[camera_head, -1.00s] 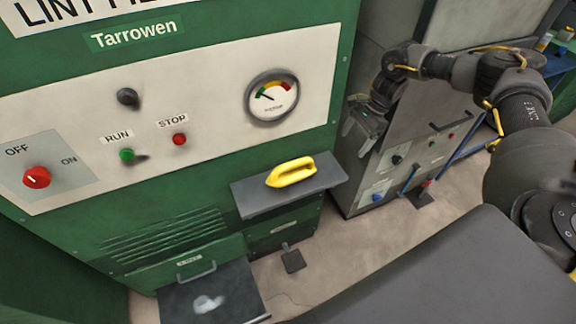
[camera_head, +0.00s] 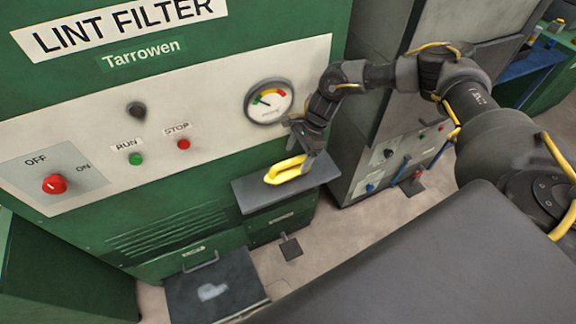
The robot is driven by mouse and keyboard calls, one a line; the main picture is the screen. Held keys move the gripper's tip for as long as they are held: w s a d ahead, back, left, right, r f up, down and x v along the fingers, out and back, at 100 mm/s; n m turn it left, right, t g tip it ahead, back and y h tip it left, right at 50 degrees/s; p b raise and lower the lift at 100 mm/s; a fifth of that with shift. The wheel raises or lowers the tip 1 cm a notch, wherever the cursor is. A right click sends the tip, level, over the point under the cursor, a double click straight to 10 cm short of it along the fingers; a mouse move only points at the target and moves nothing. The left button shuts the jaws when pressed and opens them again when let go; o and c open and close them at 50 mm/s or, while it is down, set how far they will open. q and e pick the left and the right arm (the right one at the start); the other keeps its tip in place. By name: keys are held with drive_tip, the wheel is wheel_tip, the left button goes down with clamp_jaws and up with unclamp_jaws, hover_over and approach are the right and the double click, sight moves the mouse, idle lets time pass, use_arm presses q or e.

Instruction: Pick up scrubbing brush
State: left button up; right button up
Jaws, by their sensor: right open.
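The scrubbing brush with its yellow handle (camera_head: 285,171) lies on a small grey shelf (camera_head: 262,194) that sticks out from the front of the green lint filter machine. My right gripper (camera_head: 309,152) is open, just above and at the right end of the yellow handle. The fingers partly overlap that end in the picture, and I cannot tell whether they touch it. The brush's bristles cannot be made out. My left gripper is not in view.
The machine's white panel (camera_head: 210,110) with gauge (camera_head: 268,102) and buttons rises behind the shelf. An open drawer (camera_head: 235,277) with whitish lint is below left. A grey machine (camera_head: 372,150) stands to the right. A pedal (camera_head: 290,247) sits below the shelf.

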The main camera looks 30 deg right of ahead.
sight(289, 161)
drive_tip(key=shift+a, duration=0.65)
drive_tip(key=p+x, duration=0.1)
drive_tip(key=x, duration=0.1)
drive_tip(key=a+p+x, duration=0.1)
drive_tip(key=x, duration=0.2)
drive_tip(key=shift+r, duration=0.15)
drive_tip(key=shift+f, duration=0.25)
drive_tip(key=c, duration=1.1)
drive_tip(key=shift+c, duration=0.2)
drive_tip(key=shift+w+r, duration=0.1)
drive_tip(key=shift+r, duration=0.05)
